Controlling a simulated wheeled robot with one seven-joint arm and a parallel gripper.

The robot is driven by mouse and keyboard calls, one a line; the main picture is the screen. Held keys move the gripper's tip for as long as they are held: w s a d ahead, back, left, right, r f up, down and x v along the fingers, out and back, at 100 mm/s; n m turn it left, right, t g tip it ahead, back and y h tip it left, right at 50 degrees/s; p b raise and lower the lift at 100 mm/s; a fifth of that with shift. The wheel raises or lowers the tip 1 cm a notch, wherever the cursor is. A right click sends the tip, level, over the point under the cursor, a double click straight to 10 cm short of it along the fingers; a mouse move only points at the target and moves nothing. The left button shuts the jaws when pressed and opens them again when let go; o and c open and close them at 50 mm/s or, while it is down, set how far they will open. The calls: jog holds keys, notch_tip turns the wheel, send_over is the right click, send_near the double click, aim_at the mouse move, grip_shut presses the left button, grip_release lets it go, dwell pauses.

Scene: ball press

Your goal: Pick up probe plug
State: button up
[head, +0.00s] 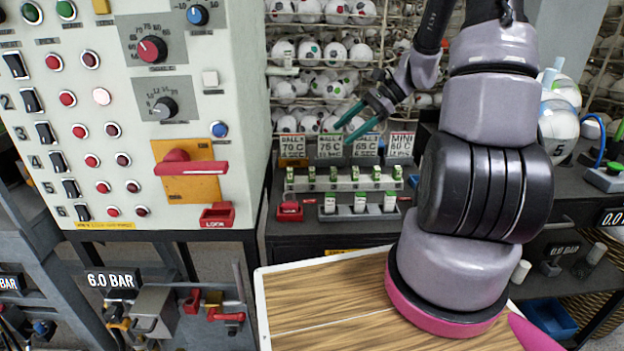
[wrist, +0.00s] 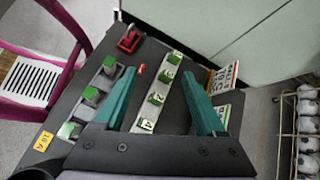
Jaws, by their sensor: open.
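My gripper (head: 352,126) is open and empty in the head view, its teal fingers pointing down-left above the dark bench. In the wrist view the fingers (wrist: 158,76) are spread, with a white rail (wrist: 150,108) of green-topped, numbered pieces seen between them. The plugs that may be the probe plugs are white with green tops (head: 360,203). They stand upright in a grey holder (head: 345,214) in front of the white rail. They also show left of the fingers in the wrist view (wrist: 111,67). No label marks which one is the probe plug.
A red lock-like piece (head: 290,210) sits left of the holder. Price-like signs (head: 330,146) stand behind the rail. A control cabinet (head: 130,120) rises close on the left. Wire racks of white balls (head: 310,85) stand behind.

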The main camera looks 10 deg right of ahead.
aim_at(314, 169)
jog(key=w+d+f+m+y, duration=0.1)
jog(key=f, duration=0.2)
jog(key=w+f+m+t+y, duration=0.1)
jog(key=f+m, duration=0.1)
jog(key=f, duration=0.1)
jog(key=w+d+f+m+t+y, duration=0.1)
jog(key=f+m, duration=0.1)
jog(key=f, duration=0.1)
jog(key=shift+w+d, duration=0.15)
jog(key=shift+d, duration=0.2)
jog(key=x, duration=0.5)
jog(key=shift+f, duration=0.1)
jog(key=x, duration=0.5)
jog(key=shift+a, duration=0.45)
grip_shut()
